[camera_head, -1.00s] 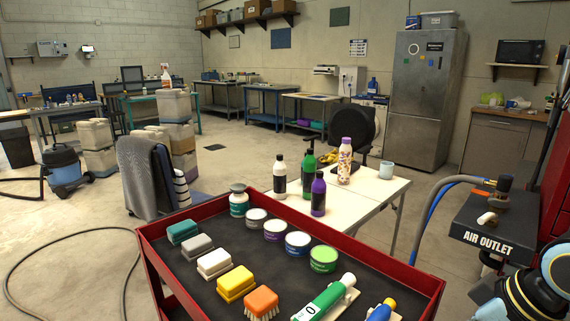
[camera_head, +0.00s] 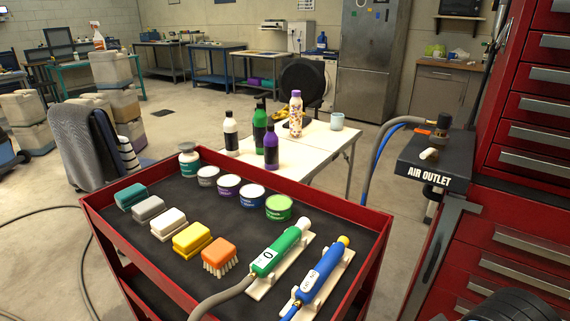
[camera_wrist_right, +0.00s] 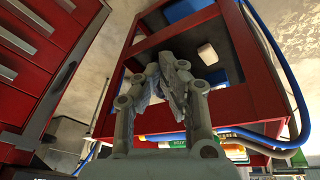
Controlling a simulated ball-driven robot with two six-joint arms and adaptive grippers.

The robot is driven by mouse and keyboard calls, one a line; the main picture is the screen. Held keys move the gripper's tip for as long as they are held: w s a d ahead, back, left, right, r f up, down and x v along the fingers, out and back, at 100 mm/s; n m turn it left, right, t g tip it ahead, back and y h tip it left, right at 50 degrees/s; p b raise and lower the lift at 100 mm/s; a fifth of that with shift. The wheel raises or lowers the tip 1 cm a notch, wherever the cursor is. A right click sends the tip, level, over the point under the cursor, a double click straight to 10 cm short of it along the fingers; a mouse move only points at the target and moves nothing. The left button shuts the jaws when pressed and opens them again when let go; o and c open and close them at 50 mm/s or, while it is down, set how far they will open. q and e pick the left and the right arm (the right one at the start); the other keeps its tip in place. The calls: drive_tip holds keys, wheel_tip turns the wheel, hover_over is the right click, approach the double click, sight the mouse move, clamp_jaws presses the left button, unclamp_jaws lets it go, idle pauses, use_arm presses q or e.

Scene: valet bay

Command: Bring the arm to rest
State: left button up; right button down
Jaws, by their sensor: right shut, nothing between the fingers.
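My right gripper (camera_wrist_right: 170,64) shows in the right wrist view, its two grey fingers closed together with nothing between them. It points toward a red-framed structure (camera_wrist_right: 128,52) with a dark inside. I cannot tell how far apart they are. In the head view only a dark rounded part, likely of my right arm, shows at the bottom right edge. The right gripper itself is out of that view. My left gripper is in neither view.
A red cart (camera_head: 98,222) carries brushes, tins and two polishers. Behind it a white table (camera_head: 335,140) holds bottles. At right stand the air outlet box (camera_head: 428,176) and a red drawer cabinet (camera_head: 525,115). In the wrist view, blue hose (camera_wrist_right: 290,70) runs beside the red structure.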

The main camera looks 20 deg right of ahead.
drive_tip(key=s+d+f+g+b, duration=0.1)
drive_tip(key=s+f+b, duration=0.25)
drive_tip(key=f, duration=1.05)
drive_tip(key=s+d+f+b, duration=0.15)
drive_tip(key=s+f, duration=0.25)
drive_tip(key=f, duration=0.9)
drive_tip(key=s+f+g+b, duration=0.1)
drive_tip(key=s+f+b, duration=0.2)
drive_tip(key=s+f, duration=1)
drive_tip(key=shift+s, duration=0.8)
drive_tip(key=shift+s, duration=0.1)
